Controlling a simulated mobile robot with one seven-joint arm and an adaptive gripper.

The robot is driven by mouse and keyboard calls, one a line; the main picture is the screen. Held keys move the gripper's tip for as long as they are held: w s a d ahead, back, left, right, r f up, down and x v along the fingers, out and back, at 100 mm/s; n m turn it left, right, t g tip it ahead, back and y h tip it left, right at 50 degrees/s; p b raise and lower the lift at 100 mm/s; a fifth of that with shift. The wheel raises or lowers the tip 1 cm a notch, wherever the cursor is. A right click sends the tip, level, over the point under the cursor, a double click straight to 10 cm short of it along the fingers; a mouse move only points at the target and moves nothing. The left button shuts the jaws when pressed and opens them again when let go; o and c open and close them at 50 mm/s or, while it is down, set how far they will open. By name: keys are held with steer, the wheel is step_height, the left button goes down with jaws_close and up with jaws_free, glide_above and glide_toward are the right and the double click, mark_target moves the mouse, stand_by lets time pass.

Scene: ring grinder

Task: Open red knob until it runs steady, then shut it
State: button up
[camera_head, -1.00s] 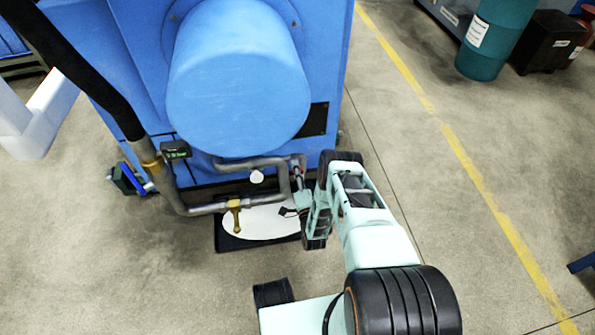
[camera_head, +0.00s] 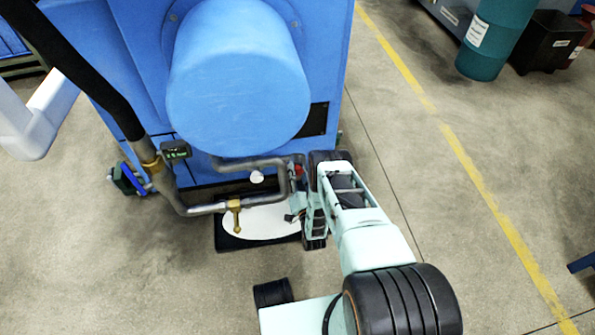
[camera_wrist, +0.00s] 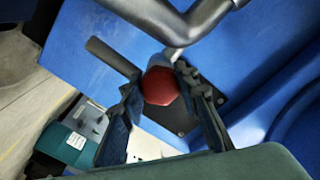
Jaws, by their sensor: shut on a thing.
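The red knob (camera_wrist: 161,86) is a faceted red cap on a metal pipe fitting, in the middle of the wrist view. My gripper (camera_wrist: 158,79) is shut on it, one dark finger on each side. In the head view only a small red patch of the knob (camera_head: 298,170) shows beside my arm, and my fingers are mostly hidden. A grey pipe (camera_head: 208,209) runs left from there, with a brass outlet (camera_head: 236,216) pointing down over a white oval surface (camera_head: 262,223). I cannot make out any flow. A small display box (camera_head: 176,150) shows green marks too small to read.
The blue machine (camera_head: 330,70) with its big round drum (camera_head: 238,85) stands close behind the pipes. A black hose (camera_head: 85,75) comes down at the left. A white form (camera_head: 30,125) is at the left edge. Floor (camera_head: 470,240) is free at right.

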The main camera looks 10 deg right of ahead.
mark_target(298, 167)
stand_by(0.4)
steer(key=o, duration=0.9)
step_height(298, 167, up, 10)
steer(key=shift+r, duration=0.1)
stand_by(0.6)
